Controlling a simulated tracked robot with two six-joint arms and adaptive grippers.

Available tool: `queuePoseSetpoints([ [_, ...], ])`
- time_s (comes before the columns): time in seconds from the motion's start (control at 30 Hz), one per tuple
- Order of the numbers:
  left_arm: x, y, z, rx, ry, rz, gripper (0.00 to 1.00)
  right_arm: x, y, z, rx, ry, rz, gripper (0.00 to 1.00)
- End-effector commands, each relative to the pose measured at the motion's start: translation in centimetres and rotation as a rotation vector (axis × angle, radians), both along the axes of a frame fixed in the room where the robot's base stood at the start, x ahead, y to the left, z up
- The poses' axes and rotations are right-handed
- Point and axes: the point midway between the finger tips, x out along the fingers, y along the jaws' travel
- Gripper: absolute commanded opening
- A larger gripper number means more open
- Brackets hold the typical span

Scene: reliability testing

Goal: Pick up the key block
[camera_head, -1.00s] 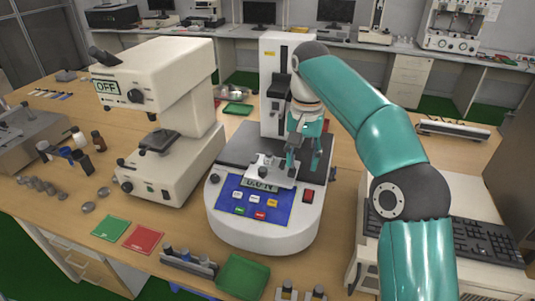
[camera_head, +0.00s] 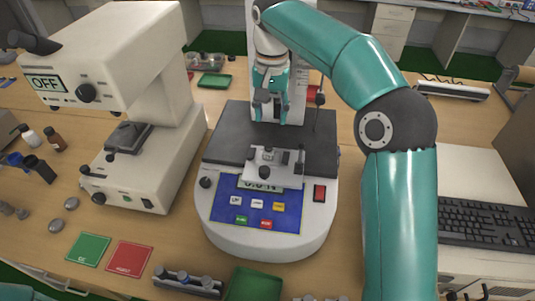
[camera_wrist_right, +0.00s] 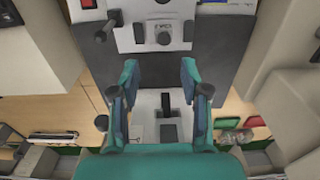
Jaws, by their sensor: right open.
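A small light-metal fixture with dark knobs (camera_head: 272,165) sits at the front of the dark bed of the white test machine (camera_head: 218,215). It also shows at the top of the right wrist view (camera_wrist_right: 162,28). I cannot tell for certain which piece is the key block; it may be part of this fixture. My right gripper (camera_head: 271,112) is open and empty, pointing down over the back of the bed, behind the fixture. Its spread fingers show in the right wrist view (camera_wrist_right: 158,82). My left gripper is out of view.
The machine's white column stands close behind my right gripper. A cream microscope-like device (camera_head: 120,60) stands left. Green (camera_head: 89,249) and red (camera_head: 129,257) mats, a green tray (camera_head: 253,285) and a block rack (camera_head: 187,282) lie in front. A keyboard (camera_head: 485,222) is at right.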

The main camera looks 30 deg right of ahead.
Motion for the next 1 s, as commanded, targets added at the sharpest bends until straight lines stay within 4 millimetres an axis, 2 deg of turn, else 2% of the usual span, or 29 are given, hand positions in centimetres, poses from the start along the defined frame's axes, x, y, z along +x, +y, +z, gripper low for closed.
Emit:
queuePoseSetpoints([
  [0.03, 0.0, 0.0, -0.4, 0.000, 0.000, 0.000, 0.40, 0.3, 0.0, -1.7, -0.001, 0.010, 0.001, 0.46],
  [0.1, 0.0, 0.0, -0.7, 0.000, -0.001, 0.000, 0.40, 0.5, 0.1, -3.5, 0.000, 0.013, 0.002, 0.46],
  [0.3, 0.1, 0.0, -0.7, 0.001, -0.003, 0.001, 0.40, 0.8, 0.2, -7.2, -0.001, 0.014, 0.004, 0.46],
  [0.67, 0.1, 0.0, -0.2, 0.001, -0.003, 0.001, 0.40, 1.0, 0.1, -9.8, -0.001, 0.014, 0.006, 0.46],
  [0.9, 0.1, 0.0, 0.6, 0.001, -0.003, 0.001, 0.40, 1.1, -0.1, -13.1, -0.001, 0.013, 0.007, 0.46],
  [1.0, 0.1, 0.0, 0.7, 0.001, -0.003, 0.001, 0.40, 1.2, -0.1, -13.8, -0.001, 0.011, 0.008, 0.46],
])
